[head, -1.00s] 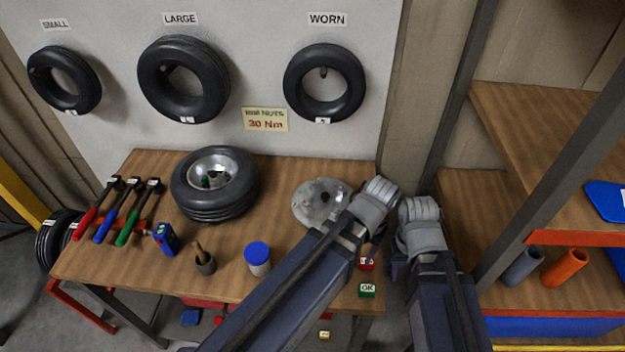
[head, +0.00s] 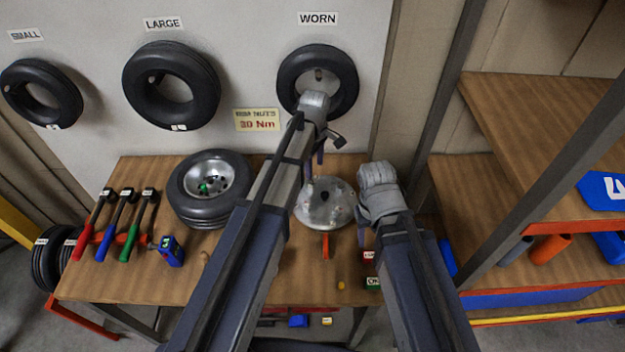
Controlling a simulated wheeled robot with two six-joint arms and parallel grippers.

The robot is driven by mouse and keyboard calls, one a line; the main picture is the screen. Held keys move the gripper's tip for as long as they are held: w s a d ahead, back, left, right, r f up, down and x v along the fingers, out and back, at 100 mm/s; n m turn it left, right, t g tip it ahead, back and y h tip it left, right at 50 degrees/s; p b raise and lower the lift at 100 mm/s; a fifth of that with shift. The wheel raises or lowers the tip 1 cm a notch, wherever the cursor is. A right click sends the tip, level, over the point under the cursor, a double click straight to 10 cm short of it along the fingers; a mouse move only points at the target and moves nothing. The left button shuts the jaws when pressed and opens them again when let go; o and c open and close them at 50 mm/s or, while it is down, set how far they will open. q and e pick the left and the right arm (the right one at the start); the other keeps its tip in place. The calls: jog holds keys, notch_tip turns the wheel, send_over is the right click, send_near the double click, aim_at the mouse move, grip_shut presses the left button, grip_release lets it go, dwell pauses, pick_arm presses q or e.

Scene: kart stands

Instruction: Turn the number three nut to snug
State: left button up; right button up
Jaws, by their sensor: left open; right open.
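A wheel with a black tyre and silver rim (head: 211,188) lies flat on the bench. A green spot and dark holes show in its rim; I cannot make out a nut numbered three. A silver round hub (head: 327,208) with small studs or holes stands on the bench right of the wheel. My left gripper (head: 313,162) points down over the hub's far side, open and seemingly empty. My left arm covers part of the wheel's right side. My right gripper (head: 378,190) is just right of the hub; its fingers are mostly hidden, and nothing shows in it.
Red, blue and green-handled tools (head: 127,225) lie at the bench's left, with a blue box (head: 171,251) nearby. An orange handle (head: 325,245) stands in front of the hub. Red and green blocks (head: 373,283) sit at the front right. Tyres hang on the back board.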

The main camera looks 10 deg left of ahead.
aim_at(314, 182)
pick_arm(q)
jog(key=shift+f+b, duration=3.65)
jog(key=shift+f, duration=0.15)
jog(key=shift+c, duration=0.4)
grip_shut()
